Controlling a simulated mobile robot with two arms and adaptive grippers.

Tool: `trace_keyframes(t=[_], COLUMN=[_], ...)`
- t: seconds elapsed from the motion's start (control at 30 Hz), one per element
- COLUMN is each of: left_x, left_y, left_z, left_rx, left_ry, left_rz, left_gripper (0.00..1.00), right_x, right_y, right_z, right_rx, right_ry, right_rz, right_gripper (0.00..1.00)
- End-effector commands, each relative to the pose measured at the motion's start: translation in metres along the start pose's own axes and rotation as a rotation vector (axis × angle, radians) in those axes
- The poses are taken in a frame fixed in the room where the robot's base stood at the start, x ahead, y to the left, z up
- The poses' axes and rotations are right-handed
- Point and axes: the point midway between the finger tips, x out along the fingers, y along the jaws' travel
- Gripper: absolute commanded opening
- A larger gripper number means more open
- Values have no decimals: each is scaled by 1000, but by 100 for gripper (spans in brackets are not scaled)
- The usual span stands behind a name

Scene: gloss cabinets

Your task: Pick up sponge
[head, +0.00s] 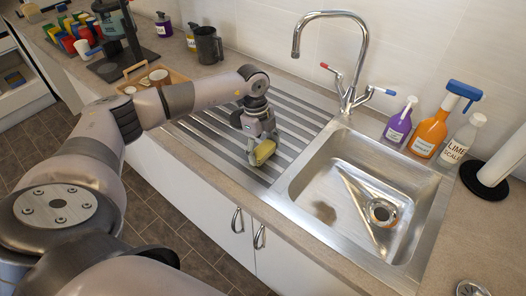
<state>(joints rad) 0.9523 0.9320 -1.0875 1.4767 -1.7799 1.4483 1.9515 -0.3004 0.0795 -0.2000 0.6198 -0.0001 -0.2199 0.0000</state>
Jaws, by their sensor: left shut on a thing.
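A yellow sponge (264,152) is at the right part of the ribbed drainboard, near the left rim of the sink. My left gripper (258,149) reaches down over the drainboard and is shut on the sponge. The fingers partly cover the sponge, and I cannot tell whether it touches the drainboard. My right gripper is not in view.
The sink basin (350,205) lies right of the drainboard, with a tall faucet (345,65) behind. Spray bottles, including an orange one (432,130), stand right of it. A wooden tray (150,80), a dark jug (208,45) and a coffee machine (118,40) stand left.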

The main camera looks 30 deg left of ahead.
Motion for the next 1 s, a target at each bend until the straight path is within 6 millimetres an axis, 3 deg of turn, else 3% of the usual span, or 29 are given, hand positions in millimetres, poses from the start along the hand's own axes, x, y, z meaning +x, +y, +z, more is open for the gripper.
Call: trace_keyframes(t=[0.2, 0.63, 0.77, 1.0], left_x=[0, -11, -30, -94], left_y=[0, -1, -1, -2], left_z=[0, -1, -4, -14], left_rx=[0, -1, 1, 1], left_ry=[0, 1, -1, -1], left_rz=[-1, -3, -5, -9], left_gripper=[51, 51, 51, 51], right_x=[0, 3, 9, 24], right_y=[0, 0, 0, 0], right_z=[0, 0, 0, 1], right_rx=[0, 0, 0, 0], right_ry=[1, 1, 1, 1], right_rz=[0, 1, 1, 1], right_gripper=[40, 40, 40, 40])
